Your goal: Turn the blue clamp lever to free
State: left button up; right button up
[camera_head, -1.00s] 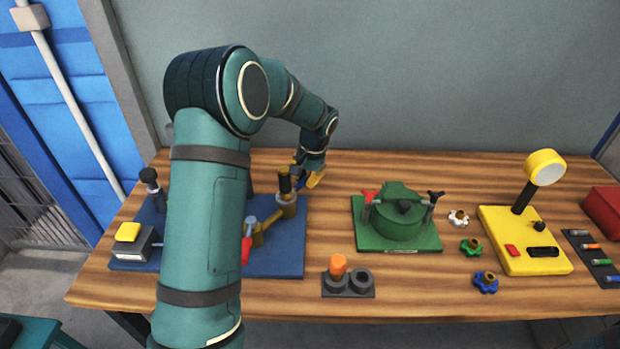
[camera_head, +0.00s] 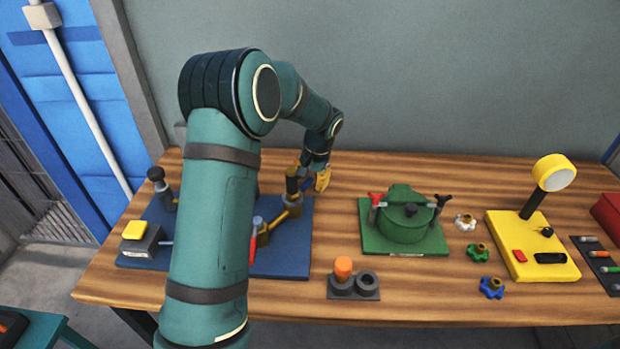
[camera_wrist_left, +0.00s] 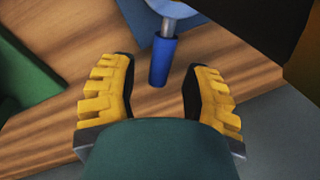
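The blue clamp lever (camera_wrist_left: 162,62) shows in the left wrist view as a blue cylindrical handle on a pale metal piece. My left gripper (camera_wrist_left: 160,78) is open, its two yellow ridged fingers apart on either side of the handle's free end. I cannot tell whether either finger touches it. In the head view my left gripper (camera_head: 322,180) is at the right rear edge of the blue fixture plate (camera_head: 290,262), beside a dark-topped brass post (camera_head: 293,183). The lever cannot be made out clearly there. My right gripper is not in view.
A red-handled lever (camera_head: 253,243) stands on the blue plate, partly behind my left arm. To the right are a green clamped housing (camera_head: 405,222), a grey holder (camera_head: 366,288) with an orange plug and a yellow gauge stand (camera_head: 533,258). Bare wood separates the blue plate and green housing.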

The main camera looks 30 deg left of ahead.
pick_arm(q)
jog(key=shift+r, duration=0.2)
notch_tip(320, 180, up, 12)
jog(key=d, duration=0.2)
jog(key=shift+d+f, duration=0.2)
jog(key=shift+f, duration=0.1)
dwell(0.4)
